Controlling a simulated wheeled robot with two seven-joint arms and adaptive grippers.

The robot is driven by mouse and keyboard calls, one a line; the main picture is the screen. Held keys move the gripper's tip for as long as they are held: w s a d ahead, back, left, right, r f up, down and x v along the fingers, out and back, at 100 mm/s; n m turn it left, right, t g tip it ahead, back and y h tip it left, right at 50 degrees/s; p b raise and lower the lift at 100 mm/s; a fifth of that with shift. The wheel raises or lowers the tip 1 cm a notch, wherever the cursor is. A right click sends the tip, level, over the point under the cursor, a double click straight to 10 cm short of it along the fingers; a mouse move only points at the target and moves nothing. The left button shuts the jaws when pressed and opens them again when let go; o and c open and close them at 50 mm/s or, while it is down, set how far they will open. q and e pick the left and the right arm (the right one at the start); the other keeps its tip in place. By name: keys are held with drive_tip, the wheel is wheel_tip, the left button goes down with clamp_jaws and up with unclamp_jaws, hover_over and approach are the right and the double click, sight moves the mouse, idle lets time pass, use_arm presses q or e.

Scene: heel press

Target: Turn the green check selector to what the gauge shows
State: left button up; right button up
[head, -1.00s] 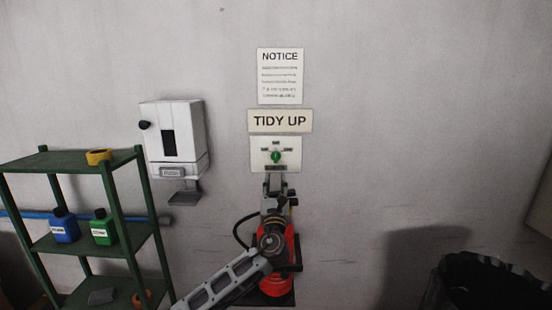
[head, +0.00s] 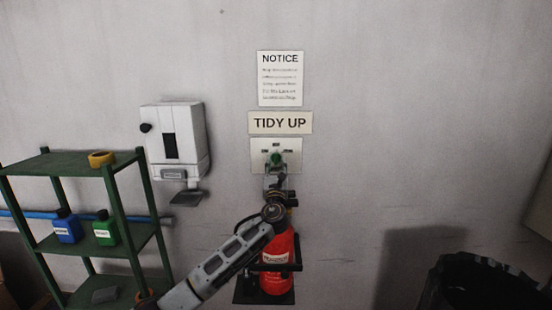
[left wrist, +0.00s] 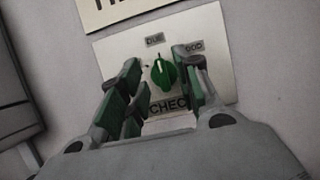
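The green check selector (head: 276,155) is a knob on a white plate (head: 257,146) on the wall. In the left wrist view, the green knob (left wrist: 164,74) has "DUE" above it, a label at upper right that looks like "GOOD", and "CHECK" below, partly hidden. A pale mark on the knob points up, roughly towards "DUE". My left gripper (head: 277,168) is at the plate. In the left wrist view, the left gripper (left wrist: 158,66) is open, a finger on either side of the knob; contact cannot be told. The gauge's reading cannot be made out. My right gripper is out of view.
A red fire extinguisher (head: 279,270) stands below the plate, close to my left arm. A "TIDY UP" sign (head: 280,122) hangs just above it. A white dispenser (head: 176,140) and green shelf (head: 70,163) are at left, a black bin (head: 480,285) at right.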

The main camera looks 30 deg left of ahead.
sight(276, 157)
use_arm(q)
drive_tip(key=shift+p+x, duration=0.3)
drive_tip(key=shift+x, duration=1.4)
clamp_jaws()
